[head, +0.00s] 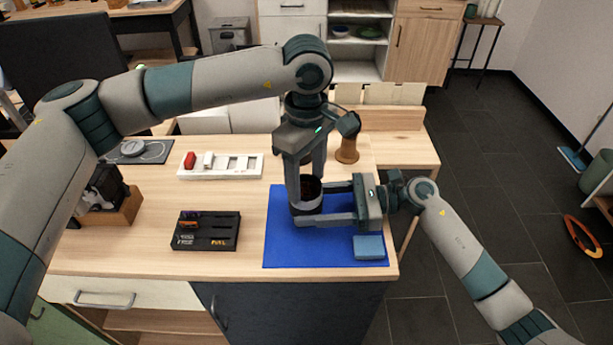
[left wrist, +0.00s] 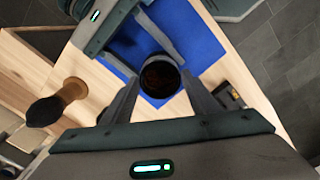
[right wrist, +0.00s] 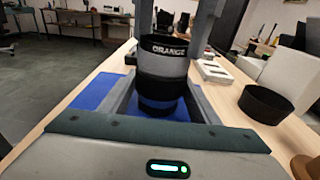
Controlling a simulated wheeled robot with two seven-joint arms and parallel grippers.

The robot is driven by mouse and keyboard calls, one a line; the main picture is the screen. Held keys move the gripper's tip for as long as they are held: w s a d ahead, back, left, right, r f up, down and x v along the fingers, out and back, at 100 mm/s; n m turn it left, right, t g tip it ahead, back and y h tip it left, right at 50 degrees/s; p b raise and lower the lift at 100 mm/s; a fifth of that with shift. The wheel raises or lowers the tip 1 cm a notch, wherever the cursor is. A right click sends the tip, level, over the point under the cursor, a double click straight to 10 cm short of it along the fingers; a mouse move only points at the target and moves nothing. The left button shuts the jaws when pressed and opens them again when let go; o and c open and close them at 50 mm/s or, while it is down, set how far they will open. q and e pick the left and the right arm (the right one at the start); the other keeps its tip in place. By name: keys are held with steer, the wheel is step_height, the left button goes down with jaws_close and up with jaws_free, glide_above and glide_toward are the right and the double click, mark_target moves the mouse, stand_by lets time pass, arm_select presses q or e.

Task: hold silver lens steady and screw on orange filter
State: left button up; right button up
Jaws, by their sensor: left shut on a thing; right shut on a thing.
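The silver lens (head: 306,207) stands upright on the blue mat (head: 284,250), with dark bands around its silver body. My right gripper (head: 325,206) comes from the right and is shut around the lens body (right wrist: 165,88). A black filter ring (right wrist: 165,46) lettered "ORANGE" sits on top of the lens, level and with no visible gap. Its dark brownish face shows from above in the left wrist view (left wrist: 160,77). My left gripper (head: 305,180) points straight down and is shut on the ring's sides. The threads are hidden.
A black slotted rack (head: 206,240) and a white rack (head: 221,172) with a red piece stand at left. A blue pad (head: 369,247) lies at the mat's front right. A wooden stand (head: 346,152) is behind the grippers. The mat's front left is clear.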

arm_select(q)
steer(key=shift+f, duration=0.15)
steer(key=shift+s+m, duration=0.1)
steer(key=shift+m, duration=1.4)
steer(key=shift+a+f, duration=0.1)
steer(key=shift+m, duration=1.5)
steer(key=shift+s, duration=0.1)
steer(key=shift+m, duration=0.6)
steer(key=shift+a+m, duration=0.1)
steer(key=shift+m, duration=0.8)
